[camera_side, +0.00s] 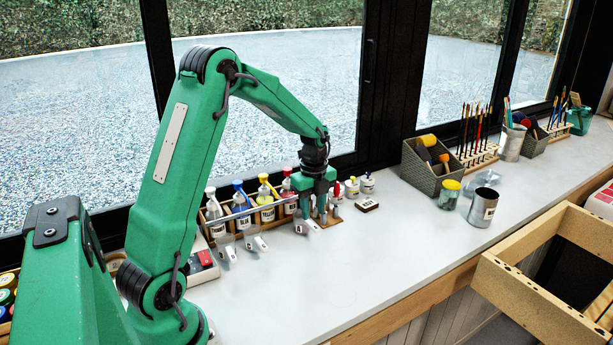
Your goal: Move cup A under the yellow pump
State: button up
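A wooden rack holds pump bottles in a row, with the yellow pump (265,201) between a blue one (241,205) and a red one (289,192). The labels are too small to read, so I cannot tell which is cup A. My gripper (321,214) points down at the rack's right end, close to the right cup. I cannot tell whether its fingers touch that cup.
A white bottle (214,214) stands at the rack's left end. Small jars (367,183) and a dark block (367,205) lie right of my gripper. A grey basket (431,168) and a metal can (482,208) stand farther right. The white counter (350,255) in front is clear.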

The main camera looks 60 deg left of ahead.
aim_at(313, 225)
jog(key=shift+f, duration=0.15)
jog(key=shift+f, duration=2.8)
jog(key=shift+c, duration=0.3)
grip_shut()
jog(key=shift+r, duration=0.3)
jog(key=shift+r, duration=0.85)
